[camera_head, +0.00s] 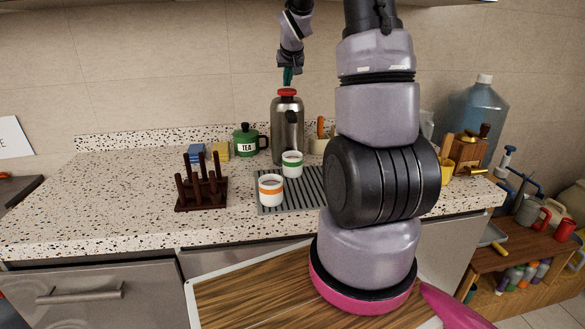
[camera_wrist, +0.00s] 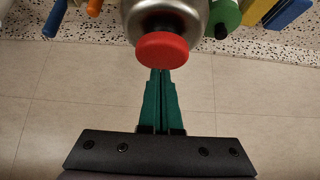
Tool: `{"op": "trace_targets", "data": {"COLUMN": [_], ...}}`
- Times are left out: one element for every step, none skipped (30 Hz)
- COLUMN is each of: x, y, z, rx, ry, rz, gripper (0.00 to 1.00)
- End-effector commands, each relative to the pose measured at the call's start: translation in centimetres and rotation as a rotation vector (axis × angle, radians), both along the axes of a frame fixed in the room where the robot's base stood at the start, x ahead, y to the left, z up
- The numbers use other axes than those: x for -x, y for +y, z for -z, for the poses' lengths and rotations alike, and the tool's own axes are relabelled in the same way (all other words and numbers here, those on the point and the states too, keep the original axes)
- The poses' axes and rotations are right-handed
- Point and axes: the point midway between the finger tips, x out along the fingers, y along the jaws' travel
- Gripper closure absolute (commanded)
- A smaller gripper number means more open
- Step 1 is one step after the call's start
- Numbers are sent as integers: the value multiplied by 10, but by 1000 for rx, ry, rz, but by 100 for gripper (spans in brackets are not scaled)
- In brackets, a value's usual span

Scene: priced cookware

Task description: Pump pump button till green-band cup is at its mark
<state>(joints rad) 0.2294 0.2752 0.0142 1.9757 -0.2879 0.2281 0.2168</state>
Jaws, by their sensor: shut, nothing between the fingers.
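The red pump button (camera_head: 287,92) tops a steel pump flask (camera_head: 288,130) at the back of the counter. The button also shows in the wrist view (camera_wrist: 162,50), just beyond my fingertips. My gripper (camera_head: 287,84) has green fingers, is shut and empty, and points down at the button. The fingertips appear at or just above the button; I cannot tell whether they touch it. The green-band cup (camera_head: 292,164) is white and stands upright on a grey ribbed tray (camera_head: 300,200) in front of the flask. Its mark and fill level are too small to tell.
A white orange-band cup (camera_head: 271,189) stands nearer on the tray. A dark peg rack (camera_head: 201,190) is to the left. A green TEA canister (camera_head: 246,141) and a yellow block (camera_head: 219,151) stand left of the flask. My arm hides the counter's right middle.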

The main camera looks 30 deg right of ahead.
Motion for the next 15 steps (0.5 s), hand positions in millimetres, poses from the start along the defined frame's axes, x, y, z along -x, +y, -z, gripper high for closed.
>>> {"op": "trace_targets", "data": {"x": [0, 0, 0, 0, 0, 0, 0, 0, 0, 0, 0, 0, 0, 0, 0], "y": [0, 0, 0, 1, 1, 1, 1, 1, 1, 1, 1, 0, 0, 0, 0], "z": [4, 6, 8, 10, 12, 14, 16, 18, 20, 22, 24, 23, 23, 23, 23], "rx": [0, 0, 0, 0, 0, 0, 0, 0, 0, 0, 0, 0, 0, 0, 0], "ry": [1, 1, 1, 1, 1, 1, 1, 1, 2, 2, 2, 1, 1, 1, 1], "rz": [0, 0, 0, -1, -1, -2, -2, -2, -2, -1, -1, 0, 0, 0, 0], "gripper": [100, 100, 100, 100, 100, 100, 100, 100, 100, 100, 100, 100, 100, 100, 100]}}
